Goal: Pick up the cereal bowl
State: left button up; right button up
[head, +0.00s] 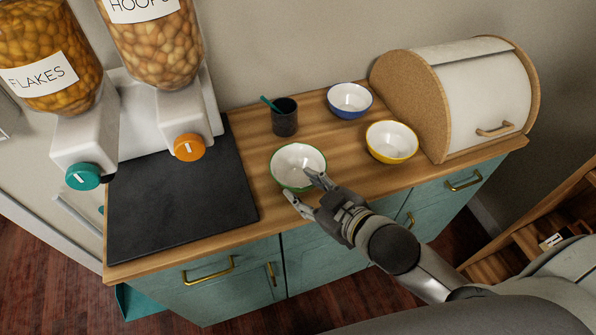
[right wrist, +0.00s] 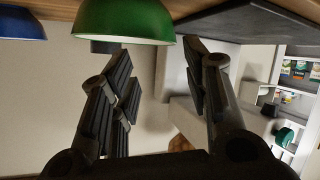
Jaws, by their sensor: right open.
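Three bowls with white insides stand on the wooden counter. The green bowl (head: 298,165) is nearest my right gripper (head: 305,187), which is open and empty. Its two fingertips are at the near rim of the green bowl; whether they touch it I cannot tell. In the right wrist view, which is upside down, the green bowl (right wrist: 122,22) shows at the top, above and between the open fingers (right wrist: 165,75). The blue bowl (head: 349,100) stands farther back and the yellow bowl (head: 391,141) to the right. My left gripper is not in view.
A dark cup (head: 284,117) with a teal stick stands behind the green bowl. A black mat (head: 180,200) and two cereal dispensers (head: 155,45) are left. A bread box (head: 455,98) is right. The counter's front edge runs under my right arm.

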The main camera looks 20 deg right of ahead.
aim_at(273, 171)
jog(key=x, duration=0.4)
jog(key=shift+w+a+r+p, duration=0.25)
jog(key=shift+w+a+p, duration=0.05)
jog(key=shift+w+p, duration=0.1)
jog(key=shift+a+p+x, duration=0.15)
jog(key=shift+p+x, duration=0.1)
jog(key=shift+x, duration=1.3)
jog(key=shift+a+p+x, duration=0.15)
jog(key=shift+p+x, duration=0.1)
jog(key=shift+x, duration=1.35)
jog(key=shift+s+f, duration=0.1)
jog(key=shift+s, duration=0.05)
jog(key=shift+d, duration=0.1)
grip_shut()
